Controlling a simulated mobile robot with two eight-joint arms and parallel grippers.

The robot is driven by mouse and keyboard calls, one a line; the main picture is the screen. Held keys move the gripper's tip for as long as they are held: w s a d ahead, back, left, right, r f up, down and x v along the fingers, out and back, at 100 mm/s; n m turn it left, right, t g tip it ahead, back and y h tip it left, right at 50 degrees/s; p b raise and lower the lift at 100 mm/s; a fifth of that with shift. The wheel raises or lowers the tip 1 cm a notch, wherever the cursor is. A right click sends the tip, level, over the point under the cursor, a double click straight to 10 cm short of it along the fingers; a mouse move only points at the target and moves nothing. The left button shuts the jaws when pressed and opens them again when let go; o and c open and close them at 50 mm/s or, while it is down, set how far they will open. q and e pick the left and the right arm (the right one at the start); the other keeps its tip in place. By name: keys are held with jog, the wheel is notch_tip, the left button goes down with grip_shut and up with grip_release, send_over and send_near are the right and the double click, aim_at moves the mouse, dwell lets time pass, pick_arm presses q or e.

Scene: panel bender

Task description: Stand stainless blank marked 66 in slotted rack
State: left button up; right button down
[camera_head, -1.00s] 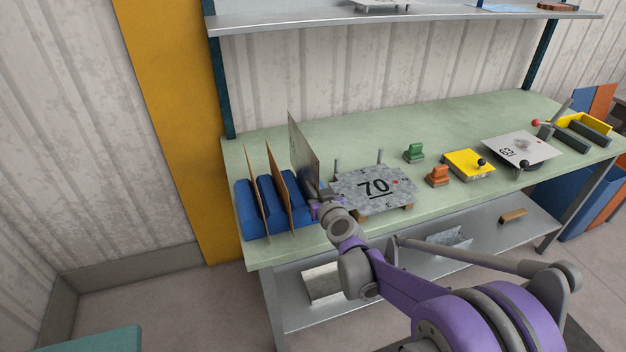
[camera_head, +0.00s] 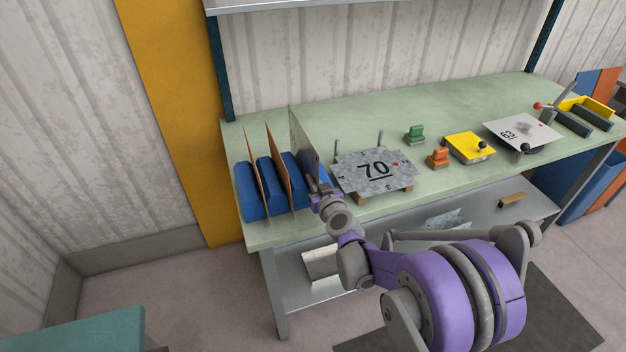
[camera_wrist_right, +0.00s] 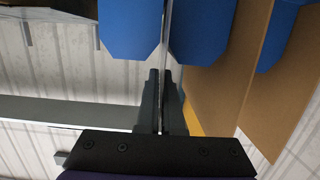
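The blue slotted rack (camera_head: 247,196) stands at the left end of the green bench, and its blocks show in the right wrist view (camera_wrist_right: 203,28). A thin grey sheet (camera_head: 299,132), apparently the stainless blank, stands upright in the rack's right-hand part. In the wrist view it is edge-on (camera_wrist_right: 167,40) between two blue blocks. No number shows on it. My right gripper (camera_head: 316,183) is at its near edge. In the wrist view the fingers (camera_wrist_right: 162,85) are closed on the sheet. Whether its lower edge rests on the slot floor is hidden. My left gripper is out of view.
Two brown panels (camera_head: 252,160) (camera_head: 279,160) stand in the rack's other slots. A speckled plate marked 70 (camera_head: 360,182) lies right of the rack on supports. Farther right are green and orange clamps, a yellow block (camera_head: 466,145) and a sheet marked 63 (camera_head: 525,128).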

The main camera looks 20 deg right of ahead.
jog(key=shift+f, duration=0.85)
dwell(0.3)
jog(key=c, duration=1)
grip_release()
jog(key=shift+s, duration=0.45)
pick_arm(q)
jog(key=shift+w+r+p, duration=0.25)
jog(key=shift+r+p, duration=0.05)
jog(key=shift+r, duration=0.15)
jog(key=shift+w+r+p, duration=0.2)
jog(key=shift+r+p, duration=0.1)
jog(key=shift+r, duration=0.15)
pick_arm(e)
jog(key=shift+s+d+r, duration=0.1)
jog(key=shift+s+r, duration=0.2)
jog(key=shift+s, duration=1.35)
jog(key=shift+s+d+r, duration=0.1)
jog(key=shift+s+r, duration=0.25)
jog(key=shift+s, duration=1.25)
jog(key=shift+s+r, duration=0.3)
jog(key=shift+s, duration=1.35)
